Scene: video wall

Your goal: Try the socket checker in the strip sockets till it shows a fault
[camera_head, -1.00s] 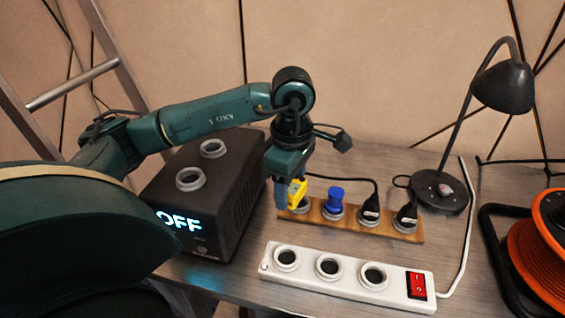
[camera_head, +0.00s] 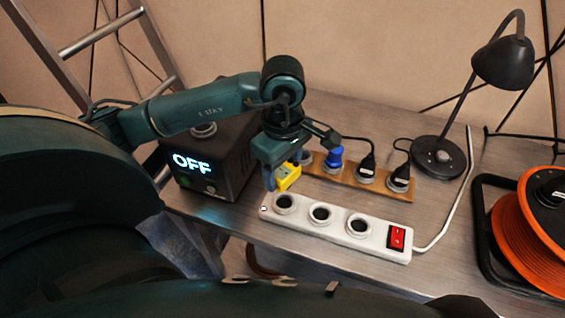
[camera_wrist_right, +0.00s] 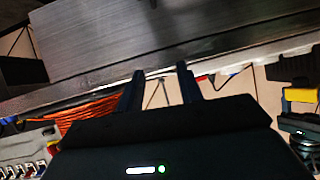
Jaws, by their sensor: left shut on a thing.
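The yellow socket checker (camera_head: 288,177) is in my left gripper (camera_head: 279,174), which is shut on it. It hangs just behind and above the left end of the white strip (camera_head: 340,225), apart from its sockets as far as I can see. The strip has a left socket (camera_head: 284,202), a middle socket (camera_head: 320,214) and a right socket (camera_head: 358,226), all empty, and a red switch (camera_head: 397,237). I cannot make out any light on the checker. My right gripper (camera_wrist_right: 162,80) is open and empty in the right wrist view, below the table's edge.
Behind the strip, a wooden board (camera_head: 335,174) holds a blue plug (camera_head: 334,159) and two black plugs (camera_head: 367,165). A black box (camera_head: 222,165) reading OFF stands left. A lamp (camera_head: 503,62) and an orange cable reel (camera_head: 530,235) are at right.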

